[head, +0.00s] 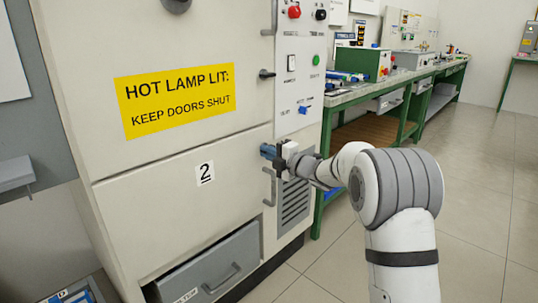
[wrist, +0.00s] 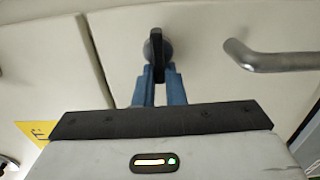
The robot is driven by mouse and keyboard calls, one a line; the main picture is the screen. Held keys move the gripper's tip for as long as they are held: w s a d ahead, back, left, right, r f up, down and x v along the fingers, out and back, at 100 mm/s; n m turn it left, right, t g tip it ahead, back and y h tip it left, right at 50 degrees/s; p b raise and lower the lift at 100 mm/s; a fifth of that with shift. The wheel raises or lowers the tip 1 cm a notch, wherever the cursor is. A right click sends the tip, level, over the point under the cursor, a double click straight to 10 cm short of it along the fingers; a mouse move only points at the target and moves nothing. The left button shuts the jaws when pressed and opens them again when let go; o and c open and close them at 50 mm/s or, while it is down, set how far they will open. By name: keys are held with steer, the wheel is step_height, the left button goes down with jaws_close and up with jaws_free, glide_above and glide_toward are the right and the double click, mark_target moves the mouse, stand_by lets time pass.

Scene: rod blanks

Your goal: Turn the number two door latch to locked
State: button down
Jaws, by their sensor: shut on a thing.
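My gripper (head: 268,151) is at the door's upper right corner. In the wrist view its blue fingers (wrist: 158,92) are shut on the black lever of the door latch (wrist: 157,48), one finger on each side. The lever lies lengthwise between the fingers, upright in that picture, on a round dark base. In the head view my gripper hides this latch. I see no lock marking, so I cannot tell its setting.
The door's grey pull handle (head: 270,187) is just below my gripper; it also shows in the wrist view (wrist: 270,58). Another black latch (head: 267,73) is on the door above. A grey drawer (head: 212,272) stands partly open below. A green workbench (head: 345,97) is at right.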

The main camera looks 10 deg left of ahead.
steer(key=shift+s+a+f, duration=0.1)
steer(key=shift+a+f, duration=0.05)
steer(key=shift+a, duration=0.05)
steer(key=c, duration=1.5)
jaws_free()
steer(key=shift+d, duration=0.1)
steer(key=p+v, duration=0.2)
steer(key=v, duration=0.5)
steer(key=shift+s+d, duration=0.2)
steer(key=shift+d, duration=0.1)
